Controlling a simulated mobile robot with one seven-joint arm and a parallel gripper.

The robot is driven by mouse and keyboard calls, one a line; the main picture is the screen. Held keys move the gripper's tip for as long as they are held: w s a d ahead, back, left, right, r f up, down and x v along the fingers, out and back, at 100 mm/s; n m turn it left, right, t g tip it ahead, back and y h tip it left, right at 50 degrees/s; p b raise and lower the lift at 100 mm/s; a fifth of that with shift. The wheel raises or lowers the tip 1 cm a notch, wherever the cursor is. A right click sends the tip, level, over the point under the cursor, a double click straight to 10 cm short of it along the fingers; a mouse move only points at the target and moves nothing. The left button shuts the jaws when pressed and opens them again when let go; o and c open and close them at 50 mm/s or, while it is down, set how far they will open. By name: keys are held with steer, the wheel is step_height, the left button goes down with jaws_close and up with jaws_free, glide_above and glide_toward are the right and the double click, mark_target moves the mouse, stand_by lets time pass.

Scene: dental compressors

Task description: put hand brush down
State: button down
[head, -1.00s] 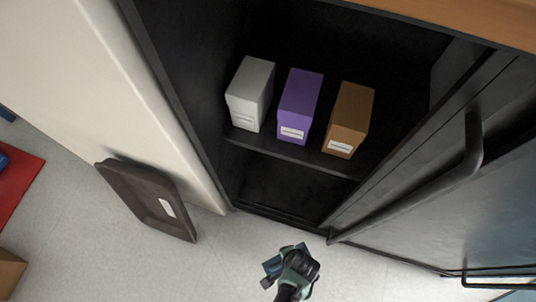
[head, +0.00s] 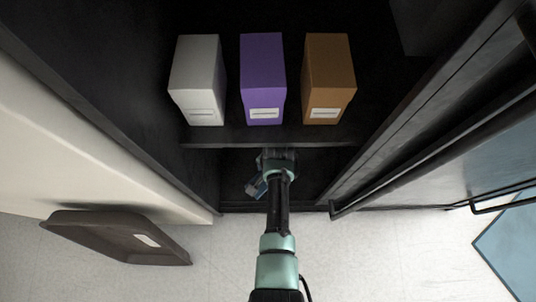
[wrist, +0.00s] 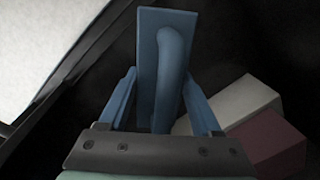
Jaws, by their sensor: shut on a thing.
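My gripper (wrist: 162,110) is shut on the blue hand brush (wrist: 150,50), which has a flat rectangular back and a raised curved handle. In the head view my gripper (head: 275,165) reaches into the black cabinet's lower opening, just below the shelf edge (head: 270,137).
White (head: 197,80), purple (head: 262,75) and brown (head: 328,75) boxes stand on the shelf above my gripper. The cabinet door (head: 420,150) is open at right. A brown tray (head: 110,235) is at lower left beside the pale wall.

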steer(key=shift+w+a, duration=0.1)
steer(key=shift+w, duration=0.6)
steer(key=shift+w+f+b, duration=0.25)
steer(key=shift+w+b, duration=0.3)
steer(key=shift+b, duration=0.2)
step_height(320, 180, down, 3)
steer(key=b, duration=0.3)
steer(key=shift+s, duration=0.1)
steer(key=shift+c, duration=0.3)
jaws_free()
